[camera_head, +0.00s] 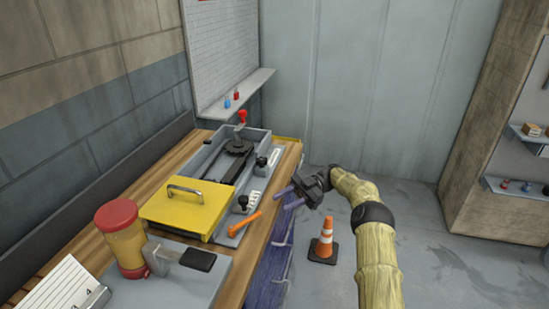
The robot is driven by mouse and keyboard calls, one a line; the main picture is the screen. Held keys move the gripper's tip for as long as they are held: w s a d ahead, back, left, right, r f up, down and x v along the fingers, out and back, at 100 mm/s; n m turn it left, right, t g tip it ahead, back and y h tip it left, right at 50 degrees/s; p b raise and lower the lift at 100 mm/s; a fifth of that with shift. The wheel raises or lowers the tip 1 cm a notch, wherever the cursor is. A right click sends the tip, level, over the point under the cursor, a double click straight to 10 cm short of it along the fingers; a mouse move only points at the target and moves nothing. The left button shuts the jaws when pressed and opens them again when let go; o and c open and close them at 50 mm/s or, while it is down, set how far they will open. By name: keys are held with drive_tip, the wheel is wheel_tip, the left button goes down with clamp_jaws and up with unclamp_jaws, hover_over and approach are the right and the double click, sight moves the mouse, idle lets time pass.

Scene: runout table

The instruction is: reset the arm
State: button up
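My arm (378,250), in a pale yellow sleeve with dark bands, rises from the bottom right and bends left at its top. My gripper (281,200) is at the right edge of the wooden table (285,165), pointing left. Its two fingers are apart with nothing between them, so it is open and empty. An orange-handled tool (245,222) lies on the table to the left of and below the gripper in the picture. I cannot tell the exact height of the gripper over the table edge.
The table holds a grey tray with a red-knobbed lever (242,117), a yellow lid with a handle (188,206) and a red-capped yellow container (122,238). A traffic cone (325,243) stands on the floor between table and arm. Shelving (500,120) is at the right.

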drive_tip(key=w+a+r+m+t+p, duration=0.2)
drive_tip(key=w+a+r+m+t, duration=0.15)
drive_tip(key=r+t, duration=0.25)
drive_tip(key=w+a+r+m+t+h+p, duration=0.1)
drive_tip(key=w+a+r+m+t+p, duration=0.15)
drive_tip(key=a+r+m+t, duration=0.35)
drive_tip(key=w+a+r+m+t+p, duration=0.1)
drive_tip(key=w+a+r+m+t, duration=0.2)
drive_tip(key=r+t, duration=0.4)
drive_tip(key=s+d+f+m+h+p, duration=0.35)
drive_tip(key=s+d+m+h, duration=0.55)
drive_tip(key=s+d+h, duration=0.4)
drive_tip(key=s+d+f+m+g, duration=0.1)
drive_tip(key=s+d+g, duration=0.1)
drive_tip(key=s, duration=0.6)
drive_tip(key=s+d+f+m+g+h+p, duration=0.1)
drive_tip(key=s+d+m+g, duration=0.1)
drive_tip(key=s, duration=0.6)
drive_tip(key=s+d+f+m+g+p, duration=0.1)
drive_tip(key=s+d+m+g, duration=0.1)
drive_tip(key=s, duration=0.6)
drive_tip(key=shift+f+g, duration=0.4)
drive_tip(key=shift+g, duration=0.2)
